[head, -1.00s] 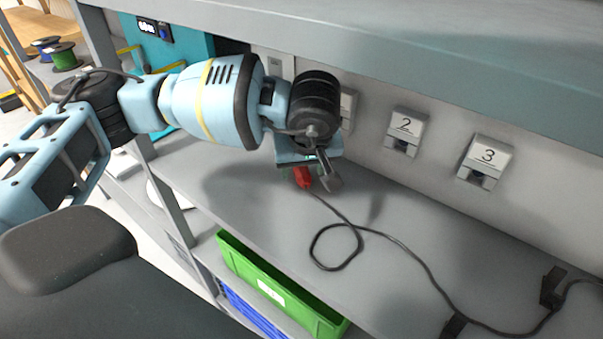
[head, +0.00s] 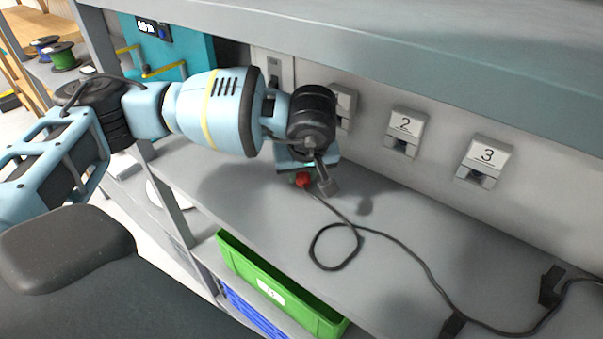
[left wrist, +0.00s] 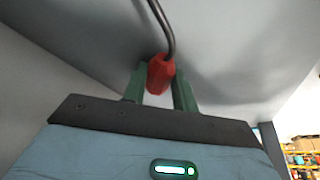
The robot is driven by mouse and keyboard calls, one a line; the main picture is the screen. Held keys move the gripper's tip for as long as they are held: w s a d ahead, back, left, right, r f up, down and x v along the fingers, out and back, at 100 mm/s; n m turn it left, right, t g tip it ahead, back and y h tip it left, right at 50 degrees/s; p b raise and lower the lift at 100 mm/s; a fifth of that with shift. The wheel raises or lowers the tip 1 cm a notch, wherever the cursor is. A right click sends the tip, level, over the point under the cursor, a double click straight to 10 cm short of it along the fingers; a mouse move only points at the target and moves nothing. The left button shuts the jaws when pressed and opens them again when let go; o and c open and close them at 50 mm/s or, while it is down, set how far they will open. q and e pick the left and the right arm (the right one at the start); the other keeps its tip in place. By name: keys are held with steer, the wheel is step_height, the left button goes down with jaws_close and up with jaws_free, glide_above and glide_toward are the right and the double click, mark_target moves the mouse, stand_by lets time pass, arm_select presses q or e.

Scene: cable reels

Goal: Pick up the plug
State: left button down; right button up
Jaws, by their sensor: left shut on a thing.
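The red plug (head: 303,180) is at the end of a dark cable (head: 397,246), partly hidden under my left gripper in the head view. My left gripper (head: 312,182) is over the grey shelf (head: 270,215). In the left wrist view the red plug (left wrist: 160,73) sits between the two green fingers of my left gripper (left wrist: 160,85), which are shut on it. The cable leaves the plug on the side away from the gripper. The gap between plug and shelf is hard to judge. My right gripper is not in view.
Socket boxes numbered 2 (head: 403,131) and 3 (head: 484,160) are on the back wall; another box (head: 343,105) is partly hidden behind my gripper. Black clips (head: 551,286) hold the cable at the right. A green crate (head: 270,283) stands below. An upper shelf edge hangs above.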

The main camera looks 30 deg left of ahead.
arm_select(q)
steer(key=shift+r, duration=0.1)
steer(key=shift+r, duration=0.55)
step_height(320, 180, up, 2)
steer(key=shift+r, duration=0.2)
steer(key=s+a, duration=0.1)
steer(key=s, duration=0.3)
steer(key=s+a+b, duration=0.1)
steer(key=s+a, duration=0.1)
steer(key=s, duration=0.3)
steer(key=s+a+r, duration=0.1)
steer(key=s+a, duration=0.1)
steer(key=s, duration=0.3)
steer(key=shift+s+a+r, duration=0.15)
steer(key=shift+s, duration=0.4)
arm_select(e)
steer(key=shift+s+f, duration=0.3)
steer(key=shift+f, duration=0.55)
arm_select(q)
steer(key=c, duration=1.6)
jaws_free()
steer(key=c, duration=0.5)
jaws_close()
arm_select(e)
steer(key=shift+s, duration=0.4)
